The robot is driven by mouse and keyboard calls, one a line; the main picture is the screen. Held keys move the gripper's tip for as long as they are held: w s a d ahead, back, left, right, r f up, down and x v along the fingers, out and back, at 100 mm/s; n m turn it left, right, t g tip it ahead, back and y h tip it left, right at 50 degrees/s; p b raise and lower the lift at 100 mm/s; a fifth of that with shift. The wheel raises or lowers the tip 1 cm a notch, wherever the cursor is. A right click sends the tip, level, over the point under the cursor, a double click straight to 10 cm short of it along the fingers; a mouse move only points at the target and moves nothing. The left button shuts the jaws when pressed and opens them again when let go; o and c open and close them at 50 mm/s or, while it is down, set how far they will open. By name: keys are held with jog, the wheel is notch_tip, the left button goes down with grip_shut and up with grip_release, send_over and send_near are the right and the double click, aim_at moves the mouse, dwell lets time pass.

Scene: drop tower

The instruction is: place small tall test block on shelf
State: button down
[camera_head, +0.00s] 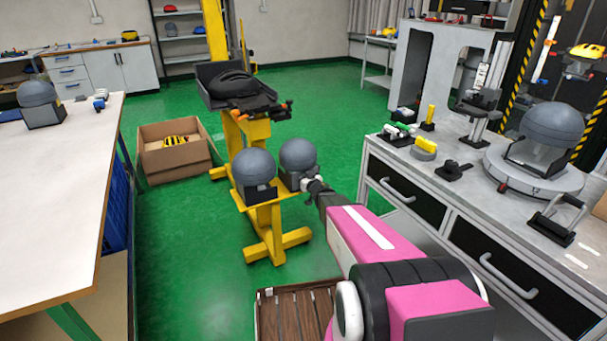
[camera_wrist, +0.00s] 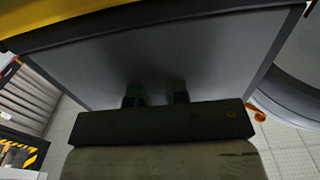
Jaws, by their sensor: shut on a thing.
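My gripper (camera_head: 309,183) is at the yellow stand, at the end of my outstretched pink arm. It is shut on a test block (camera_head: 297,157), a grey dome on a dark base. This block is at the right end of the stand's small yellow shelf (camera_head: 238,200); I cannot tell whether it rests on it. A similar block (camera_head: 253,172) sits just left of it on the shelf. In the wrist view, a broad grey face (camera_wrist: 150,50) fills the area before my dark-green fingertips (camera_wrist: 156,95). The fingers' contact is shadowed.
A black bag (camera_head: 240,88) lies on the stand's upper tray. A cardboard box (camera_head: 175,150) is on the floor to the left. A workbench with drawers (camera_head: 470,215) stands close on the right, a white table (camera_head: 60,190) on the left.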

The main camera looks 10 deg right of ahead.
jog(key=c, duration=1.5)
grip_release()
jog(key=shift+f, duration=0.15)
jog(key=shift+c, duration=0.2)
jog(key=o, duration=0.4)
